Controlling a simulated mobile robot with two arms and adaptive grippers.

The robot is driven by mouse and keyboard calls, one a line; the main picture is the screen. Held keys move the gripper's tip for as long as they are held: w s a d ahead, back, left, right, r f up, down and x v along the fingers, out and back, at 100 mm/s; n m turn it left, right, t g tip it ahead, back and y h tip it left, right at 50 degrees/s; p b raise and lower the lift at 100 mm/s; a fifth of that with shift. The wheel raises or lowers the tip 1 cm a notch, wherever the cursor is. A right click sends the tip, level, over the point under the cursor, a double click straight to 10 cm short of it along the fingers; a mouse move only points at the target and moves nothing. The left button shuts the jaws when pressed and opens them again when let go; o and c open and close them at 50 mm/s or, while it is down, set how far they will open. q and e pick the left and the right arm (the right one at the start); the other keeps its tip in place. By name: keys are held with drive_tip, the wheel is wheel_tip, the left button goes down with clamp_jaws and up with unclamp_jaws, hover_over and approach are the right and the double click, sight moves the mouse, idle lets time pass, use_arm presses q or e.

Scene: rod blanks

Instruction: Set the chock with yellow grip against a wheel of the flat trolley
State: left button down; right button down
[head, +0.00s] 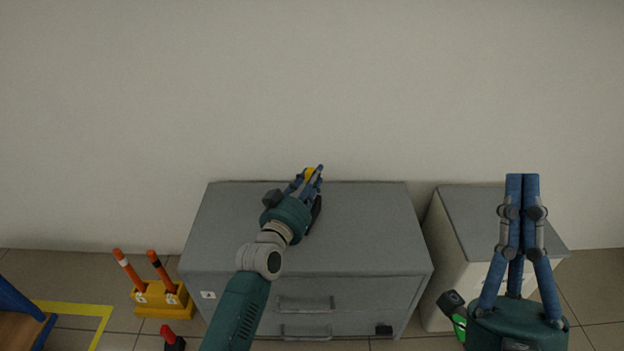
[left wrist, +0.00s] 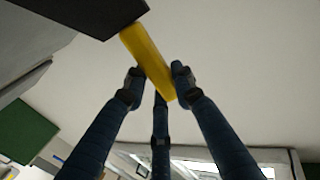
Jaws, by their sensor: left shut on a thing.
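My left gripper (head: 314,171) is above the back of the grey drawer cabinet and shut on the chock's yellow grip (head: 309,174). In the left wrist view the yellow grip (left wrist: 147,60) sits between the fingers (left wrist: 158,84). The chock's black body (left wrist: 80,12) is at the grip's far end, cut off by the frame edge. My right gripper (head: 522,180) points up at the right, its fingers together and empty. A wooden deck with a blue frame (head: 22,318), perhaps the flat trolley, is cut off at the lower left; no wheel shows.
A grey drawer cabinet (head: 365,235) and a smaller cabinet (head: 455,262) stand against the wall. A yellow base with orange posts (head: 160,300), a red-gripped object (head: 170,338) and yellow floor tape (head: 75,309) are at lower left. A green-gripped object (head: 458,322) is beside my right gripper.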

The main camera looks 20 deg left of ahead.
use_arm(q)
drive_tip(key=c, duration=1.8)
unclamp_jaws()
drive_tip(key=shift+f, duration=0.1)
drive_tip(key=o, duration=0.4)
drive_tip(key=shift+c, duration=0.2)
